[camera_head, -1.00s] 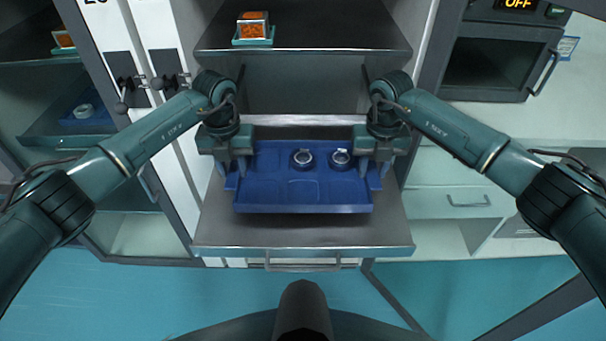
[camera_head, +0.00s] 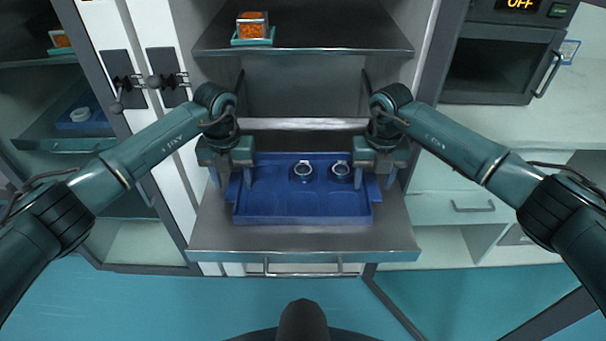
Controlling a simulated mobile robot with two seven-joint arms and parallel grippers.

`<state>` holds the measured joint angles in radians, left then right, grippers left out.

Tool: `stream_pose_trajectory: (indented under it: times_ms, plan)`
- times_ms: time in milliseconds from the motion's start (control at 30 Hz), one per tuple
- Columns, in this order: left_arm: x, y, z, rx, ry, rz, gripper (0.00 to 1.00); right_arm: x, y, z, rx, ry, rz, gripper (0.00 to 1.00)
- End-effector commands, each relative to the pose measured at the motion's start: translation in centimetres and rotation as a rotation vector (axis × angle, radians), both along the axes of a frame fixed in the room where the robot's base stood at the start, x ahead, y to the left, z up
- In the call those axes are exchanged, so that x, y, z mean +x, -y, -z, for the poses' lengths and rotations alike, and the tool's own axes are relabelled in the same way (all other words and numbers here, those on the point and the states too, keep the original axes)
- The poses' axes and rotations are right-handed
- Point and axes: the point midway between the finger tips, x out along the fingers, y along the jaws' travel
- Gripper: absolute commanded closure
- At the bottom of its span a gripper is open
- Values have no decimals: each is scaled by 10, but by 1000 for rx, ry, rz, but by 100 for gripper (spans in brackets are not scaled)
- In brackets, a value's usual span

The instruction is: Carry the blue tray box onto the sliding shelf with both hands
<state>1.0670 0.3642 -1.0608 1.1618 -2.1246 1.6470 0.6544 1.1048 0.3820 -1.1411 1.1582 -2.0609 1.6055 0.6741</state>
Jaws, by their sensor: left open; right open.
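The blue tray box (camera_head: 300,208) rests on the grey sliding shelf (camera_head: 305,243), which is pulled out at the front of the cabinet. Two small ring-topped round items, a left one (camera_head: 302,171) and a right one (camera_head: 341,171), sit in the tray's rear half. My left gripper (camera_head: 232,178) is open at the tray's left side, with a finger on each side of its left edge. My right gripper (camera_head: 375,178) is open at the tray's right side, likewise straddling its edge. The fingertips are partly hidden, so contact with the tray cannot be told.
An upper shelf (camera_head: 305,41) carries an orange-filled container on a teal base (camera_head: 252,29). Another blue tray (camera_head: 83,112) is in the left cabinet. An oven (camera_head: 503,60) sits on the right counter. The shelf front is bare.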

Motion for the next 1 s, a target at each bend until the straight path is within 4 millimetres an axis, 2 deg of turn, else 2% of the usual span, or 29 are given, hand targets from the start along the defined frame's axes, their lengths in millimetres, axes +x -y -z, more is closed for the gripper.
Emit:
stream_pose_trajectory:
  times_ms: [167, 400, 600, 833, 1000]
  plan:
    - [1, 0, -24, 0, 6, -1, 48, 0, 0, 0, 1, 0, -1, 48]
    - [1, 0, -77, 1, 6, -1, 48, 0, -1, 0, 1, 0, -1, 48]
    - [1, 0, -108, 0, 4, -1, 48, 0, -1, 0, 1, 0, -1, 48]
    - [0, -1, -119, 0, 2, -1, 48, 1, 0, -8, 1, 2, -1, 48]
    - [0, -1, -119, 1, 1, -1, 48, 1, 0, -39, 2, 5, 0, 48]
